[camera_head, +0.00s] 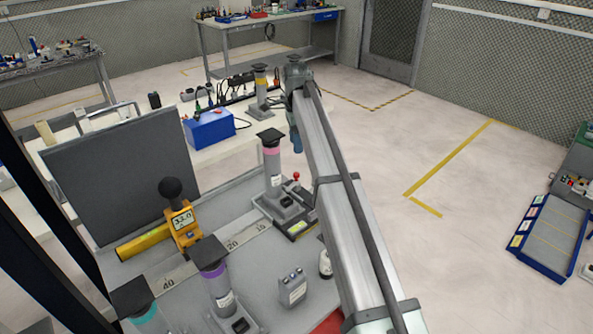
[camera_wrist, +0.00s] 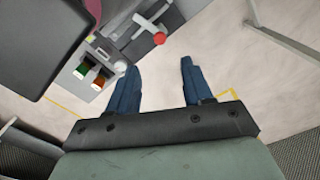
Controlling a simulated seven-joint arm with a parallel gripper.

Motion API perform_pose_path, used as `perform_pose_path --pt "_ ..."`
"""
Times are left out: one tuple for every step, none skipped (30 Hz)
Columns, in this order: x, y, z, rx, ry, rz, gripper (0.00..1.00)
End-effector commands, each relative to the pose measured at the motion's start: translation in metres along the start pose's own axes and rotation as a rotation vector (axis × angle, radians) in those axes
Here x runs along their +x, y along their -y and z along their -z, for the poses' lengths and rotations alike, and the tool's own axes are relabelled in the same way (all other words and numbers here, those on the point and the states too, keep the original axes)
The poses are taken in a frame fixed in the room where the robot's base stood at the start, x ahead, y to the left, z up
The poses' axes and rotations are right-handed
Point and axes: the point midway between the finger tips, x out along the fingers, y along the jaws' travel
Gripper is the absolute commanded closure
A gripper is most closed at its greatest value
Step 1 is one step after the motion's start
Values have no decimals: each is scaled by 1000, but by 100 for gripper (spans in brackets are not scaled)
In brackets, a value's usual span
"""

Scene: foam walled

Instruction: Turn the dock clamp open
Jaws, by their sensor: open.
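The dock clamp appears to be the lever with a red ball knob (camera_head: 296,176) on a grey dock (camera_head: 268,204) beside a pink-banded post (camera_head: 273,170). In the wrist view the red knob (camera_wrist: 159,38) sits on a metal lever arm on the dock, just beyond the fingertips and near the middle. My gripper (camera_wrist: 160,65) has its two blue fingers apart, with only floor visible between them. In the head view my gripper (camera_head: 296,139) hangs above and behind the knob, apart from it.
Purple (camera_head: 213,270) and teal (camera_head: 138,302) posts stand in front left. A yellow gauge (camera_head: 183,225) rides a ruler before a dark upright panel (camera_head: 125,180). A grey box (camera_head: 292,289) stands near my arm. Green and orange buttons (camera_wrist: 90,76) sit on the dock.

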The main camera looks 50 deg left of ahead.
Motion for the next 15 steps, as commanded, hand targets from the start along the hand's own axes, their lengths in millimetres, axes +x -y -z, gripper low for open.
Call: perform_pose_path --pt "9 -2 0 0 0 -2 50" --pt "14 -1 0 0 0 -2 50" --pt "21 -1 0 0 0 -2 50" --pt "27 -1 0 0 0 -1 50" --pt "33 -1 0 0 0 -2 50" --pt "40 -2 0 0 0 -2 50" --pt "45 -1 0 0 0 -2 50" --pt "50 -1 0 0 0 -2 50" --pt "57 -1 0 0 0 -1 50" --pt "63 -1 0 -1 0 -2 50" --pt "68 -1 1 -1 0 -2 50" --pt "74 -1 1 -1 0 -2 50" --pt "78 -1 1 -1 0 -1 50" --pt "83 -1 1 -1 0 -1 50" --pt "89 -1 1 -1 0 -1 50"
